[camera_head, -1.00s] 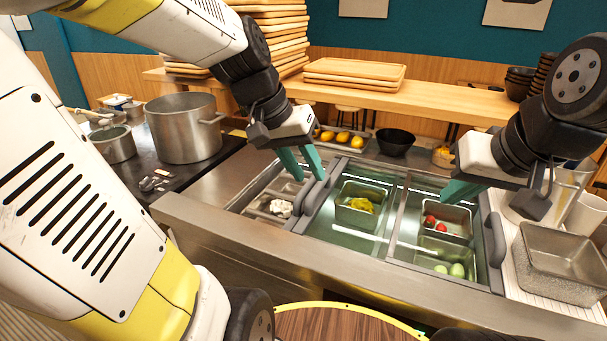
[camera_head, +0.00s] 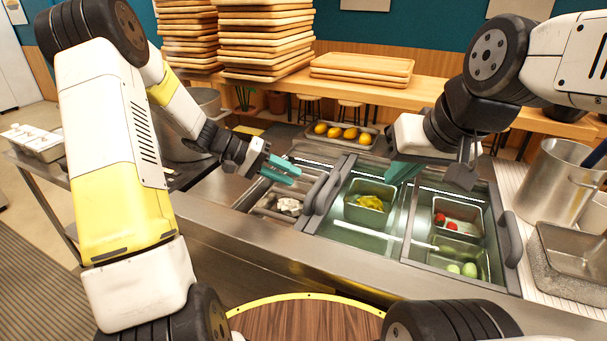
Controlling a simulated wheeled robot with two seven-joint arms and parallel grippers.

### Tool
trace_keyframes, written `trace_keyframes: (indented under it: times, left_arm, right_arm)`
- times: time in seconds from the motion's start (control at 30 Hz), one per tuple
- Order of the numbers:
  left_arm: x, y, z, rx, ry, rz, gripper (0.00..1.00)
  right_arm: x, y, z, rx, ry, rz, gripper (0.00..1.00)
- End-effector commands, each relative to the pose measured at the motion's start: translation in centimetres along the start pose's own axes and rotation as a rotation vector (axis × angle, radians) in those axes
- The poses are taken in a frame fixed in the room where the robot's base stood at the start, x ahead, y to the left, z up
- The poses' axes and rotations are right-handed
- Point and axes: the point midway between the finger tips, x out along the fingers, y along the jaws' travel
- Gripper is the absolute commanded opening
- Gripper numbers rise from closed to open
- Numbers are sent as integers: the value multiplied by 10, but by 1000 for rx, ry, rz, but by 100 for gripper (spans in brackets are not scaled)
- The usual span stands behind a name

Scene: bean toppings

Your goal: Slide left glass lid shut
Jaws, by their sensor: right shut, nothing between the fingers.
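The counter's cold well has sliding glass lids with grey handles. Two upright handles (camera_head: 322,190) stand side by side between the left and middle sections. The left section (camera_head: 247,205) looks uncovered, with white food (camera_head: 288,205) in a tray. Glass (camera_head: 345,232) covers the middle section, so the left lid appears slid right; its exact edges are unclear. My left gripper (camera_head: 285,172), with teal fingers, is above the left section's back part, left of the handles and apart from them; its finger gap is unclear. My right gripper (camera_head: 404,172) is shut and empty above the middle section's back edge.
Trays of yellow food (camera_head: 369,203), red food (camera_head: 445,222) and green food (camera_head: 462,269) lie under the glass. Another grey handle (camera_head: 510,237) is at the right end. Steel containers (camera_head: 575,247) crowd the right.

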Motion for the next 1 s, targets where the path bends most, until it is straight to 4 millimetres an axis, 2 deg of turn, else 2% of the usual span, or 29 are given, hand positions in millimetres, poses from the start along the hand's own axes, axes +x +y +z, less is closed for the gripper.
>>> trace_keyframes:
  times: [0.2,0.4,0.77,0.9,0.93,1.0]
  left_arm:
    - [38,1,1,-1,-5,0,31]
    - [61,0,1,0,-4,-1,31]
    - [66,0,1,-1,-2,-2,31]
    - [66,0,1,-1,-2,-3,3]
    - [66,0,1,-1,-2,-3,0]
    - [66,0,1,-1,-2,-3,0]
  right_arm:
    - [0,0,0,0,0,0,0]
    - [0,0,0,0,0,0,0]
    - [0,0,0,0,0,0,0]
    - [0,0,0,0,0,0,0]
    - [0,0,0,0,0,0,0]
    - [0,0,0,0,0,0,0]
